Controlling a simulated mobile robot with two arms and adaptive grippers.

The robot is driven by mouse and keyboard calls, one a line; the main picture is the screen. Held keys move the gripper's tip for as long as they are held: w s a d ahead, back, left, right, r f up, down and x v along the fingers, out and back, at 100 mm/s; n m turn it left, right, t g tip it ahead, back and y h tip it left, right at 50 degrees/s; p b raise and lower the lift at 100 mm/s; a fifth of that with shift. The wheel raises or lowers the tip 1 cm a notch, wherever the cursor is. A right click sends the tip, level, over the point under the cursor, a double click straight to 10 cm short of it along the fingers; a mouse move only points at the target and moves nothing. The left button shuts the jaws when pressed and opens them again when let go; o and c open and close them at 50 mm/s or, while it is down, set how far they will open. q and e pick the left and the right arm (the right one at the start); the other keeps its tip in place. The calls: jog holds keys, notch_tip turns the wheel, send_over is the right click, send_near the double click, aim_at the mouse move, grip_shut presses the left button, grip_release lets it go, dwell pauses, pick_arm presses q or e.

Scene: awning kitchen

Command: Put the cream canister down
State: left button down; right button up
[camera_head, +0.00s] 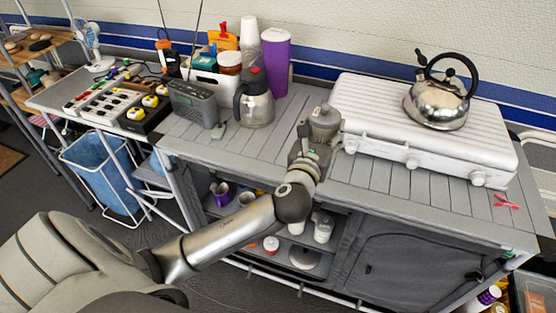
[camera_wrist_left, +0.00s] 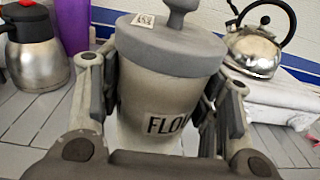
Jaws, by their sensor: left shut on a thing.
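The cream canister (camera_head: 325,117) has a grey lid with a knob and is over the grey slatted counter (camera_head: 255,155), left of the white stove. In the left wrist view the canister (camera_wrist_left: 165,85) is upright, with part of a dark "FLO" label showing. My left gripper (camera_head: 316,140) is shut on it, with one finger on each side of its body. The canister's base is mostly hidden, so I cannot tell whether it touches the counter. My right gripper is not in view.
A steel kettle (camera_head: 438,103) stands on the white stove (camera_head: 420,140) to the right. A steel jug (camera_head: 256,107), a purple tumbler (camera_head: 276,62) and a grey radio (camera_head: 193,103) stand to the left. A small red item (camera_head: 506,200) lies at the right. The counter front is mostly clear.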

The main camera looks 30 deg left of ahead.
pick_arm(q)
jog(key=shift+w+a, duration=0.2)
jog(key=shift+w, duration=0.15)
jog(key=a+f+b, duration=0.1)
jog(key=a+f, duration=0.3)
jog(key=w+a+f+b, duration=0.1)
jog(key=a+f, duration=0.3)
jog(key=a, duration=0.1)
jog(key=w+a+f+b, duration=0.1)
jog(key=a+f, duration=0.3)
jog(key=a, duration=0.1)
jog(key=shift+f, duration=0.4)
jog(key=shift+d, duration=0.1)
